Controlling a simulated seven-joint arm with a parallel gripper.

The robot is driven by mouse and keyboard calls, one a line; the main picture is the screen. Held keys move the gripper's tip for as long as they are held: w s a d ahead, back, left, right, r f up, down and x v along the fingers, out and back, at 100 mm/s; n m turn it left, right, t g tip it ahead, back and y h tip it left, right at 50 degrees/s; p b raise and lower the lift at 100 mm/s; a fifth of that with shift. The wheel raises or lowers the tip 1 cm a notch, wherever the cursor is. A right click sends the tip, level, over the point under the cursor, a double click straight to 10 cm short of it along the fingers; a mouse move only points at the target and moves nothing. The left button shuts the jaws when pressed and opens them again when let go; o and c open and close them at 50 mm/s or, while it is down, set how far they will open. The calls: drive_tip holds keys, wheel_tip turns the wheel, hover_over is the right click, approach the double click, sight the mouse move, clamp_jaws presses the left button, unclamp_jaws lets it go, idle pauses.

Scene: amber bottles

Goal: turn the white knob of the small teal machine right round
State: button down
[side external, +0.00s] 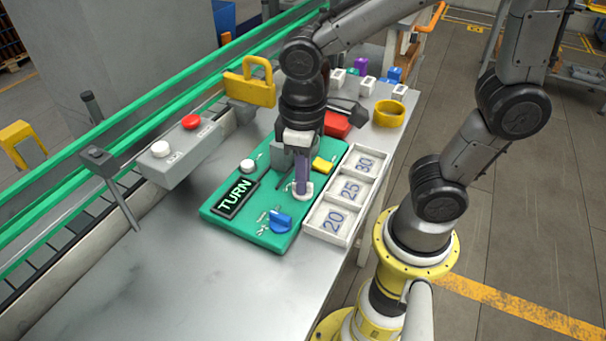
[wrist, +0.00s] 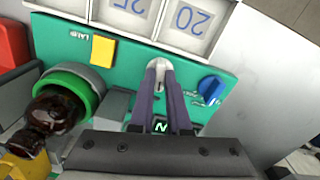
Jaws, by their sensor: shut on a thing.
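The teal machine (side external: 222,211) is a flat panel on the metal table, with a black TURN sign (side external: 236,199). Its white knob (side external: 302,194) is near the edge by the numbered tray. My gripper (side external: 301,188) points down over the panel and is shut on this knob. In the wrist view the white knob (wrist: 159,64) shows just past the fingertips (wrist: 160,76), which cover part of it. Its exact turned angle is hard to tell.
Beside the knob are a blue knob (side external: 281,222) and a yellow block (side external: 323,165); a white button (side external: 247,166) sits farther back. The tray (side external: 337,237) marked 20, 25, 30 borders the panel. An amber bottle (wrist: 58,105) shows in the wrist view. The front-left table is clear.

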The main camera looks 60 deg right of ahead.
drive_tip(key=m, duration=0.4)
drive_tip(key=shift+r+m, duration=0.1)
drive_tip(key=shift+m, duration=0.2)
drive_tip(key=m, duration=0.3)
drive_tip(key=shift+m, duration=0.3)
drive_tip(key=m, duration=0.3)
drive_tip(key=shift+m, duration=2.1)
drive_tip(key=shift+w, duration=0.1)
drive_tip(key=c, duration=0.9)
unclamp_jaws()
